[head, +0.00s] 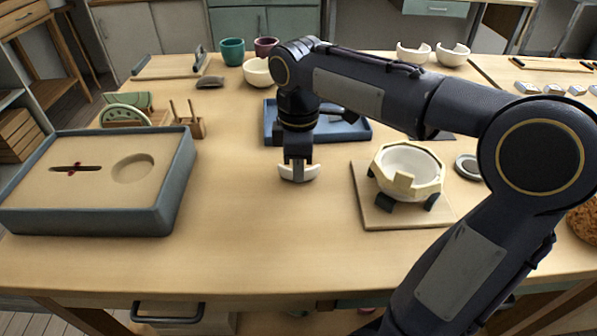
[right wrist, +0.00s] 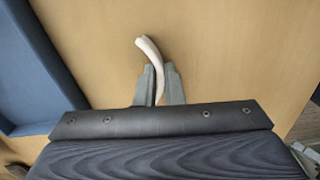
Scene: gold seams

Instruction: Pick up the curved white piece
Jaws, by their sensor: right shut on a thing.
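The curved white piece (head: 299,176) is a small, thin, bowed shard at the middle of the table, in the head view. My right gripper (head: 298,162) points straight down and is shut on it. In the right wrist view the piece (right wrist: 150,55) is clasped between the two grey fingers (right wrist: 158,85), with one curved end sticking out past them. I cannot tell whether the piece touches the table or is just above it. My left gripper is not in view.
A blue tray (head: 357,131) lies just behind my right gripper. A white bowl in a cradle (head: 408,170) stands on a board to the right. A sand-filled box (head: 100,210) is at the left. The table front is clear.

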